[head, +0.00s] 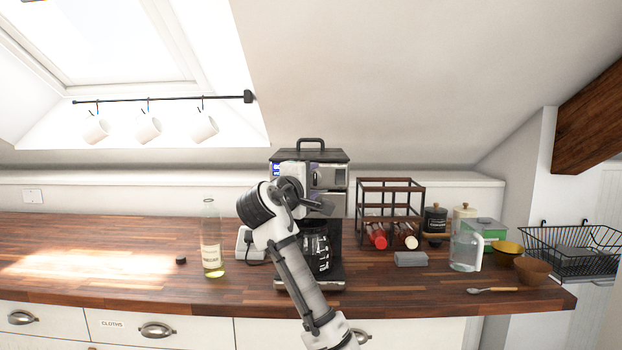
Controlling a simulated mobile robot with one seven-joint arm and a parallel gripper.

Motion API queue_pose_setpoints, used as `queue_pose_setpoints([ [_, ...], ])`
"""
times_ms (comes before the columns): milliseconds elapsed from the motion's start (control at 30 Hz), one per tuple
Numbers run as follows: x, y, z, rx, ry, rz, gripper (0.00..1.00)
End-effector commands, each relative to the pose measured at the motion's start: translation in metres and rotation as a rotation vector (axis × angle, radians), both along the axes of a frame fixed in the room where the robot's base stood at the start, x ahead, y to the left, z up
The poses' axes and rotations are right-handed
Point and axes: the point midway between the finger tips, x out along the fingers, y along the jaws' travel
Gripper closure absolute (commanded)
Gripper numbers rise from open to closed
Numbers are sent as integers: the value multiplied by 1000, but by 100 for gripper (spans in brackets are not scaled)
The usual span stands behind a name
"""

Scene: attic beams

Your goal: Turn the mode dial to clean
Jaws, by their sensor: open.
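The coffee maker (333,158) stands on the wooden counter in the head view, with a dark top, a handle and a steel front. A small blue display (276,170) shows at the left of its upper front. A glass carafe (322,254) sits in its lower part, partly behind my arm. My gripper (314,180) is open in front of the upper front panel. The gripper and wrist cover much of that panel. I cannot make out the mode dial or its setting, nor whether the fingers touch anything.
An uncapped vinegar bottle (211,250) and a dark cap (181,261) stand left of the machine. To the right are a rack (391,184) with red- and white-ended items, a grey block (410,259), a glass jug (464,249) and a spoon (492,290). The left counter is mostly clear.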

Motion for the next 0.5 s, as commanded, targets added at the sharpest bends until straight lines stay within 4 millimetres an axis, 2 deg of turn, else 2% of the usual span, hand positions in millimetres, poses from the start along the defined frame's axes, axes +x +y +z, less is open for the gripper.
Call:
queue_pose_setpoints([
  [300,2,-1,0,0,0,0,50],
  [500,2,-1,0,1,0,0,77],
])
